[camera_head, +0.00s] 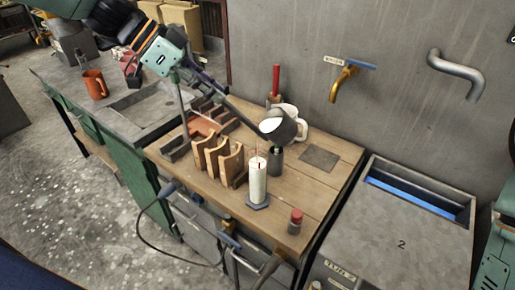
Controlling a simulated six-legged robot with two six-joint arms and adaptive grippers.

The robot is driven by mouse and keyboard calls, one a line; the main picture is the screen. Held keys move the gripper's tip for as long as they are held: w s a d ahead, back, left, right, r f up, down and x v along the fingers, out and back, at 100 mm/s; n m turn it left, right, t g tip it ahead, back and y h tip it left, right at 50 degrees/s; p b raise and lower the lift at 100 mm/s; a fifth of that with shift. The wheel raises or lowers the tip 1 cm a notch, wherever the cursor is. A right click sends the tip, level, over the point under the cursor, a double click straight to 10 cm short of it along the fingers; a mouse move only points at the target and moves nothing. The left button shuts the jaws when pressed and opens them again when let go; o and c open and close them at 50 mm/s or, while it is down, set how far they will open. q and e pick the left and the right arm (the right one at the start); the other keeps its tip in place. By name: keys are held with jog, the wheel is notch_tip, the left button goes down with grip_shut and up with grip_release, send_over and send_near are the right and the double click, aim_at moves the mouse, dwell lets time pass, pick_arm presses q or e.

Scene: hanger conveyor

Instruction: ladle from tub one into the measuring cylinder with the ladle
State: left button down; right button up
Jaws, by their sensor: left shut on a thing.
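My left gripper (188,78) comes in from the upper left and is shut on the dark handle of the ladle (236,106). The ladle's dark cup (287,131) is up over the wooden bench, with a pale white surface showing at its mouth. I cannot tell whether that is liquid. The measuring cylinder (258,184) stands upright on a dark foot near the bench's front edge, whitish with a thin red line at its top. The cup is behind and to the right of the cylinder's top, apart from it in the picture. My right gripper is not in view.
A wooden rack (211,158) stands left of the cylinder. A white mug (301,127) is behind the cup, and a small dark bottle (276,162) below it. A red-capped container (295,222) stands at the front. A tub marked 2 (402,262) is at right; taps are on the wall.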

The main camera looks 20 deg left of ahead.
aim_at(233, 107)
pick_arm(q)
jog(key=shift+s+a+f+t+h+b, duration=0.2)
jog(key=shift+a+f+h+b, duration=0.3)
jog(key=shift+b, duration=0.5)
jog(key=shift+s+a+f+t+h+b, duration=0.25)
jog(key=shift+f+b, duration=0.35)
jog(key=shift+b, duration=0.35)
dwell(1.0)
jog(key=shift+w+r, duration=0.1)
dwell(0.9)
jog(key=shift+w+d+r+g+y+p, duration=0.2)
jog(key=shift+d+r+y+p, duration=0.2)
jog(key=shift+p, duration=0.2)
jog(key=shift+w+d+r+g+y+p, duration=0.15)
jog(key=shift+d+r+y+p, duration=0.1)
jog(key=shift+r+p, duration=0.25)
jog(key=d+r+y+p, duration=0.1)
jog(key=p, duration=0.1)
jog(key=w+d+r+g+y+p, duration=0.1)
jog(key=p, duration=0.1)
jog(key=d+r+y+p, duration=0.1)
jog(key=p, duration=0.2)
jog(key=shift+w+d+r+g, duration=0.15)
jog(key=shift+w+r+g, duration=0.05)
jog(key=shift+w+g, duration=0.1)
jog(key=shift+d+r, duration=0.1)
jog(key=shift+d, duration=0.05)
jog(key=shift+w+d, duration=0.1)
jog(key=shift+d, duration=0.05)
